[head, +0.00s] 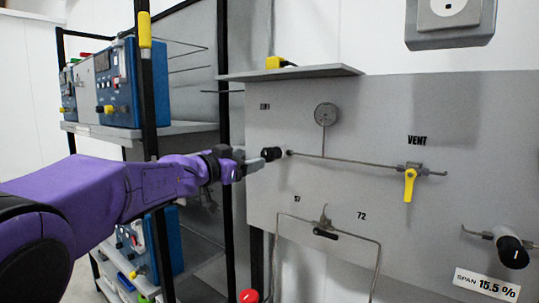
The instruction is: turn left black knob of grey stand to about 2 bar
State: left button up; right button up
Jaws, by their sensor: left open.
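The grey stand (380,115) is an upright panel that fills the right half of the head view. Its left black knob (271,154) sticks out at the left end of a thin horizontal pipe. A round gauge (326,114) sits above that pipe; its reading is too small to tell. My left gripper (256,163) comes in from the left, its fingertips right at the knob. The fingers are open; I cannot tell whether they touch the knob or are around it. My right gripper is not in view.
A yellow-handled valve (410,184) hangs under the VENT label. A larger black knob (512,251) is at the lower right. A black-handled valve (325,233) sits below the pipe. A shelf (290,73) juts out above. A rack with blue instruments (118,84) stands at left.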

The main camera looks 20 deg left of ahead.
aim_at(266, 154)
pick_arm(q)
jog(key=p+x, duration=0.4)
jog(key=x, duration=0.6)
jog(key=shift+w+f, duration=0.1)
jog(key=shift+w, duration=0.3)
jog(key=c, duration=1)
